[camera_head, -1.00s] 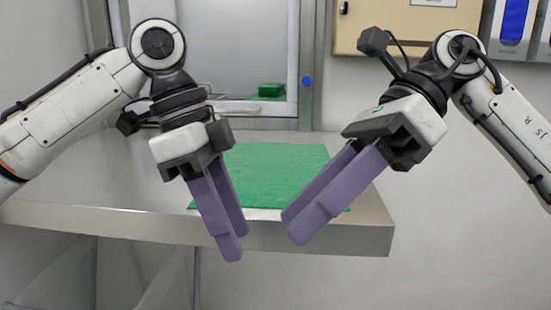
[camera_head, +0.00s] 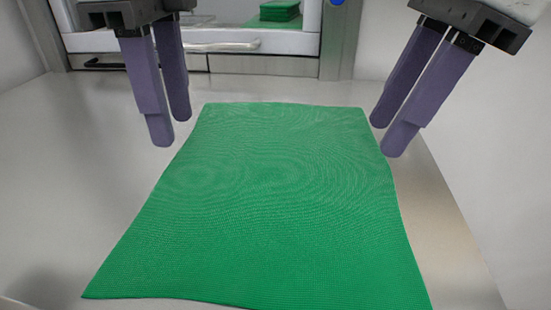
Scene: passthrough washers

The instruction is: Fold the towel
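The green towel (camera_head: 275,215) lies flat and spread out on the pale worktop. Its far edge is narrower in the picture, and its near right corner reaches the bottom of the view. My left gripper (camera_head: 174,133) hangs in the air by the towel's far left corner, with its two purple fingers apart and nothing between them. My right gripper (camera_head: 388,140) hangs by the far right corner, its purple fingers also apart and empty. Neither gripper visibly holds the towel.
The worktop (camera_head: 75,160) is bare on both sides of the towel. Behind it is a metal-framed pass-through hatch (camera_head: 345,45) with a handle (camera_head: 220,47). A stack of folded green cloths (camera_head: 280,10) sits inside. A wall stands close on the right.

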